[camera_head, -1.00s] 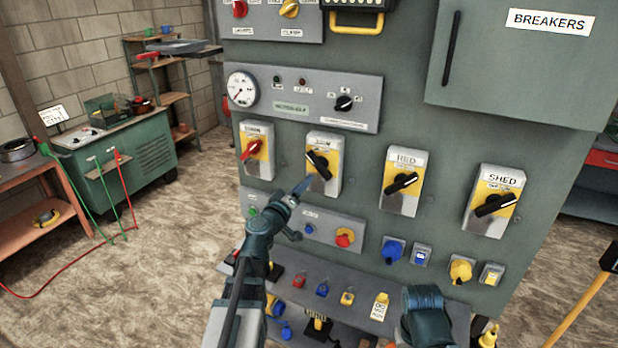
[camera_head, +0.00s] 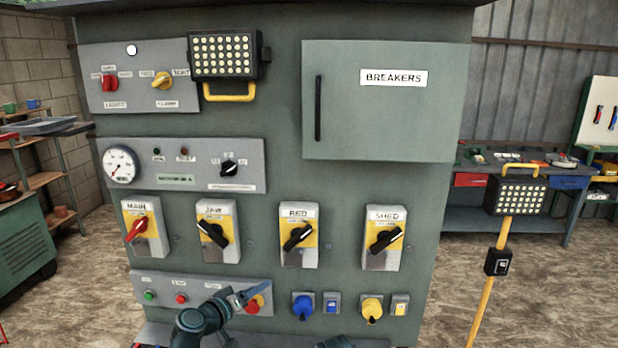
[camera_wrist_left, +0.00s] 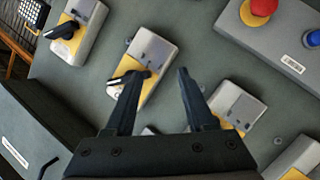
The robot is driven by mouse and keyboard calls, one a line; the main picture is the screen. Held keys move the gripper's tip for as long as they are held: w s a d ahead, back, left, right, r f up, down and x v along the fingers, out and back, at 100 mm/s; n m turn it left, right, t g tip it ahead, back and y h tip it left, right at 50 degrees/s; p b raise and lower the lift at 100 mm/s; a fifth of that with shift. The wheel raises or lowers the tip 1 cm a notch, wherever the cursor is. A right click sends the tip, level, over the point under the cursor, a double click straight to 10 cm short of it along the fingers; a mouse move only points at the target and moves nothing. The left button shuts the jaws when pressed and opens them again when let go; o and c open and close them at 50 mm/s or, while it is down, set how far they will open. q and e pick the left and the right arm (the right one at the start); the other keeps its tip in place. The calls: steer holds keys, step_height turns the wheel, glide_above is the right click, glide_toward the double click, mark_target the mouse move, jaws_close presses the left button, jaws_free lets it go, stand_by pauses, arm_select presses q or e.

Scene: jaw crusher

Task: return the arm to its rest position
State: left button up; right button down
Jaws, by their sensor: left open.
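My left gripper (camera_head: 238,298) is in front of the lower button strip on the green control cabinet (camera_head: 285,105), just left of a red knob on a yellow base (camera_head: 256,304). In the left wrist view the gripper (camera_wrist_left: 161,74) has its two dark fingers spread, with nothing between them. A rotary switch with a black handle (camera_wrist_left: 128,82) shows behind the left finger; I cannot tell whether they touch.
A row of MAIN, JAW, RED and SHED switches crosses the cabinet; the SHED switch (camera_head: 384,238) is rightmost. A work lamp (camera_head: 226,55) hangs above. A yellow lamp stand (camera_head: 490,282) stands right, before a workbench (camera_head: 475,207). Floor shows on both sides.

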arm_select(q)
steer(key=s+d+f+m+g, duration=0.5)
steer(key=s+d+f+g, duration=0.3)
steer(key=s+d+f, duration=0.4)
steer(key=s+a+f+g+y, duration=0.1)
steer(key=s+f+g+y, duration=0.2)
steer(key=s, duration=0.3)
steer(key=s+a+f+m+g+y+b, duration=0.1)
steer(key=s+f+g+y, duration=0.1)
steer(key=s+y, duration=0.3)
steer(key=shift+s+a+f+g, duration=0.15)
steer(key=shift+s+f+g, duration=0.25)
steer(key=shift+s, duration=0.25)
